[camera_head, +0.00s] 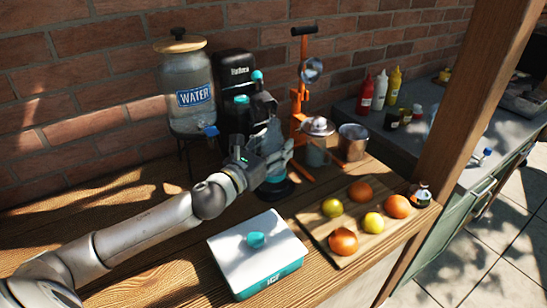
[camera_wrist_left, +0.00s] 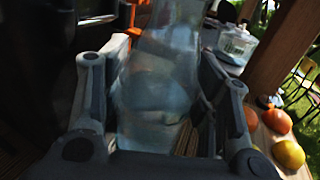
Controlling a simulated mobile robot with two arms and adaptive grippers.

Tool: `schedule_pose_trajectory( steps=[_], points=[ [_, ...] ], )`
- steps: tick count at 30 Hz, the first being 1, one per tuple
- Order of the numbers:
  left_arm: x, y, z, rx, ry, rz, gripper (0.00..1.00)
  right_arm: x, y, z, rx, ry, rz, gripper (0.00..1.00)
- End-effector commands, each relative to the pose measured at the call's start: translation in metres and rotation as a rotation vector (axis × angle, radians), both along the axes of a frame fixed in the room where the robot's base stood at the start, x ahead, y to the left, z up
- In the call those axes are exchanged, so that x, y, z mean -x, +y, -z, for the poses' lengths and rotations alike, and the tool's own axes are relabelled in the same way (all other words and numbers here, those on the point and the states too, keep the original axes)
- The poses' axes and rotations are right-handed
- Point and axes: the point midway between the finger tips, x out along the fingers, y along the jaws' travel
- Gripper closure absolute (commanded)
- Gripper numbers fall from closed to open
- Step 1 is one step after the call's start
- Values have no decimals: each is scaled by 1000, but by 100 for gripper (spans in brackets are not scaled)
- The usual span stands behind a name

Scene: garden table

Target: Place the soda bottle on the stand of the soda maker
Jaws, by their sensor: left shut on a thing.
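My left gripper (camera_head: 270,160) is shut on the soda bottle, a clear bluish bottle (camera_head: 268,138). In the left wrist view the bottle (camera_wrist_left: 155,90) stands between the two fingers and fills the middle. The soda maker (camera_head: 262,103) is dark with a teal top, directly behind the gripper. A dark round base with a teal edge (camera_head: 275,188) shows below the gripper and looks like its stand. The bottle looks roughly upright in front of the soda maker. My gripper hides its lower part, so I cannot tell whether it touches the stand. My right gripper is not in view.
A water dispenser (camera_head: 190,92) and a black appliance (camera_head: 236,66) stand behind. A white and teal ice box (camera_head: 240,254) and a fruit board (camera_head: 318,232) lie in front.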

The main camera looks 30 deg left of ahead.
Motion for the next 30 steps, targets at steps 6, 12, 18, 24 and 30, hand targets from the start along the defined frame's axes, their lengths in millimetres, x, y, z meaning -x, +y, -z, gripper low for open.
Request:
schedule_pose_trajectory(
  steps=[6,12,18,24,30],
  points=[
    [-6,4,6,0,-5,0,84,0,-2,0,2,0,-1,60],
    [-9,5,29,3,-3,0,84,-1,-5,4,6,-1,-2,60],
    [-9,5,40,0,-6,1,84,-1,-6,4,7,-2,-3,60],
    [-9,5,41,0,-5,1,84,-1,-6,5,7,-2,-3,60],
    [-9,5,45,-1,-1,0,34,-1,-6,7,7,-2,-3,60]
  ],
)
